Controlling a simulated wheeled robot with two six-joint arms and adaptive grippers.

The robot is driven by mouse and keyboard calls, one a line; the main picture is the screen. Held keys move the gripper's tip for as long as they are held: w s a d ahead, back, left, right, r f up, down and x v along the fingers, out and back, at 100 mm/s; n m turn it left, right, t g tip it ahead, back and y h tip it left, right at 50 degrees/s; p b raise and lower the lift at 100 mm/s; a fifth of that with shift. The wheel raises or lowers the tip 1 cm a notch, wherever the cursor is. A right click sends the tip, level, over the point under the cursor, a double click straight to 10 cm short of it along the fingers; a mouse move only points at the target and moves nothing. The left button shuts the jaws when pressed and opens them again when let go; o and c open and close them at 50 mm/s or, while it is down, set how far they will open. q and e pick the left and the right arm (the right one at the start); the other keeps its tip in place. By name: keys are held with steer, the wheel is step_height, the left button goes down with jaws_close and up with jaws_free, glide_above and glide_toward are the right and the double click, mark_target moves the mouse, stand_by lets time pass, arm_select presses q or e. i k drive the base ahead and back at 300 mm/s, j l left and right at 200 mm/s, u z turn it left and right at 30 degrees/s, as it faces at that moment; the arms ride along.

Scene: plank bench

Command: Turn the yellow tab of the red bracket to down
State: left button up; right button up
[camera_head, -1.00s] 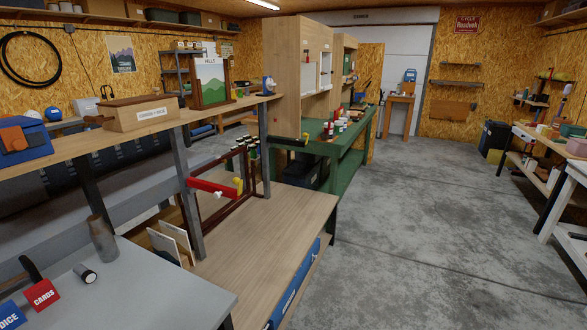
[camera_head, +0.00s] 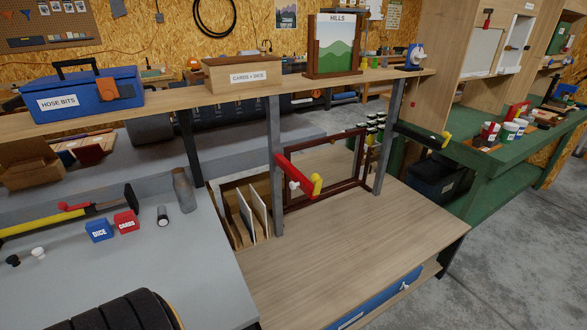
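The red bracket (camera_head: 293,172) is a bar reaching out from a grey upright post of the shelf, toward the lower right. A yellow tab (camera_head: 317,185) is at its free end, with its long side roughly vertical in the picture. I cannot tell surely which way it points. A small white knob (camera_head: 294,185) shows beside the bar. A black bracket (camera_head: 415,133) with its own yellow tab (camera_head: 446,140) is on the post further right. Neither of my grippers is in view.
Under the red bracket is a wooden bench top (camera_head: 340,245), mostly clear, with a dark red frame (camera_head: 345,165) behind. Left is a grey bench (camera_head: 190,265) with dice and cards boxes. A shelf (camera_head: 230,101) above bears a blue toolbox (camera_head: 85,94). Concrete floor (camera_head: 510,265) is free at right.

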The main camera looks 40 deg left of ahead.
mark_target(314, 177)
steer(key=i+l+u, duration=0.15)
steer(key=u, duration=0.35)
steer(key=i+l+u, duration=0.25)
steer(key=u, duration=0.25)
steer(key=i+l+u, duration=0.15)
steer(key=l+u, duration=0.15)
steer(key=u, duration=0.2)
steer(key=i+l+u, duration=0.1)
steer(key=l+u, duration=0.6)
steer(key=u, duration=0.25)
